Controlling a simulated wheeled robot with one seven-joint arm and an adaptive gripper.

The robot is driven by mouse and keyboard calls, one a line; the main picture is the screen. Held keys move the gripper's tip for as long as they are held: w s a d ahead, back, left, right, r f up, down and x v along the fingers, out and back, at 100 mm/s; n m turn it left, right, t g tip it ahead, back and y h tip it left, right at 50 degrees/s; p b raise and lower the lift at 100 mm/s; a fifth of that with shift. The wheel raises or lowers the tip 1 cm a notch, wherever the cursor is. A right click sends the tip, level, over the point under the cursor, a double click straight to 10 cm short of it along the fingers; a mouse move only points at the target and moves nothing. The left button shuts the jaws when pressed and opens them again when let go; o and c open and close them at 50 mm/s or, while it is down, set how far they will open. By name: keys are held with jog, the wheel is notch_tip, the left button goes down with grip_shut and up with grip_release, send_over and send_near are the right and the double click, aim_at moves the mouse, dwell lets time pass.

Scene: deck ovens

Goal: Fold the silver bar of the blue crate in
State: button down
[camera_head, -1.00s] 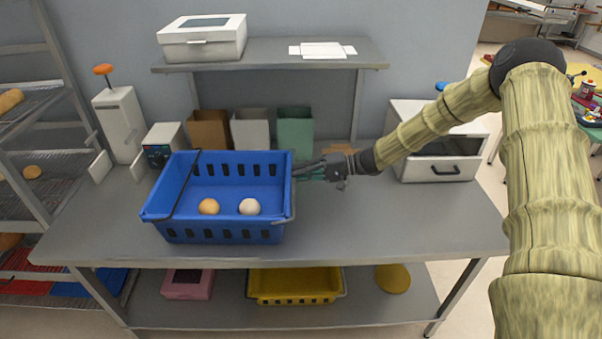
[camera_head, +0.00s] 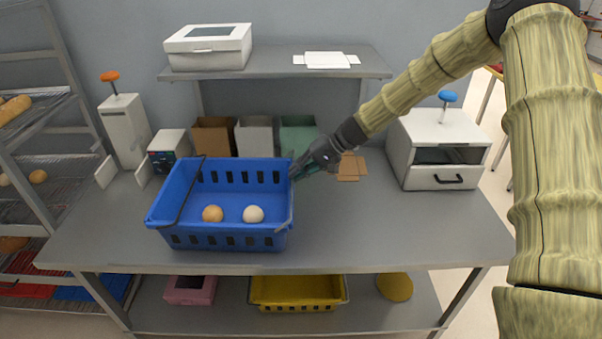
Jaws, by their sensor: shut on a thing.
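The blue crate (camera_head: 228,241) stands on the grey table, with two round balls inside, one tan (camera_head: 213,214) and one cream (camera_head: 253,214). Its silver bar (camera_head: 290,211) runs along the outside of the right wall toward the front right corner. A dark bar (camera_head: 182,197) lies across the left side of the crate. My gripper (camera_head: 298,170) is at the crate's back right corner, shut on the silver bar at its far end. The fingertips are small and partly hidden, so the exact contact is hard to see.
A white oven-like box (camera_head: 440,178) with a drawer stands right of the crate. Bins in brown, white and green (camera_head: 299,134) stand close behind it. A shelf (camera_head: 275,66) runs above the back. The table front right of the crate is clear.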

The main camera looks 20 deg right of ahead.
jog(key=shift+w+a+r+g+h+p, duration=0.15)
jog(key=shift+a+r+g+h+p, duration=0.1)
jog(key=shift+a+r+h+p, duration=0.4)
jog(key=shift+w+a+r+g+h+p, duration=0.15)
jog(key=shift+a+g+h+p, duration=0.2)
jog(key=shift+h, duration=0.6)
jog(key=shift+w+a+r+g+h+p, duration=0.1)
jog(key=shift+w+a+g+h+p, duration=0.3)
jog(key=shift+a+h, duration=0.8)
jog(key=shift+w+a+g+h+p, duration=0.2)
jog(key=shift+a+g+h+p, duration=0.4)
jog(key=shift+h, duration=1)
jog(key=shift+w+a+r+g+h+p, duration=0.1)
jog(key=shift+w+a+g+h+p, duration=0.2)
jog(key=shift+a+h, duration=0.95)
jog(key=shift+d+h, duration=0.1)
jog(key=shift+h, duration=0.25)
jog(key=c, duration=1.6)
grip_release()
